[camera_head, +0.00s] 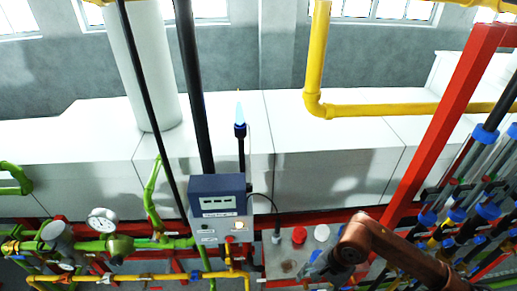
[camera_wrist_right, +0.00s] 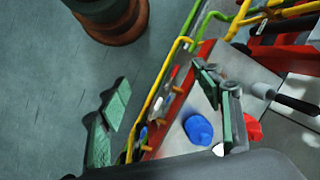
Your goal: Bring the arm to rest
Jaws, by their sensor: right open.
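My right arm (camera_head: 400,243), copper-brown, comes in from the lower right in the head view and reaches over a grey plate (camera_head: 275,262). Its gripper is low in that view, partly cut off by the bottom edge. In the right wrist view my right gripper (camera_wrist_right: 162,92) is open, its two green-padded fingers wide apart with nothing between them in their grip. A blue cap (camera_wrist_right: 198,130) shows beside the right-hand finger, with a red cap (camera_wrist_right: 253,129) partly behind that finger. My left gripper is not in view.
The red cap (camera_head: 299,235) and a white cap (camera_head: 321,232) stand on the plate. A blue-topped meter box (camera_head: 218,207) with a cable is left of them. Green pipes with a gauge (camera_head: 102,220) lie further left. A red beam (camera_head: 445,125) and blue-fitted tubes (camera_head: 485,133) crowd the right.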

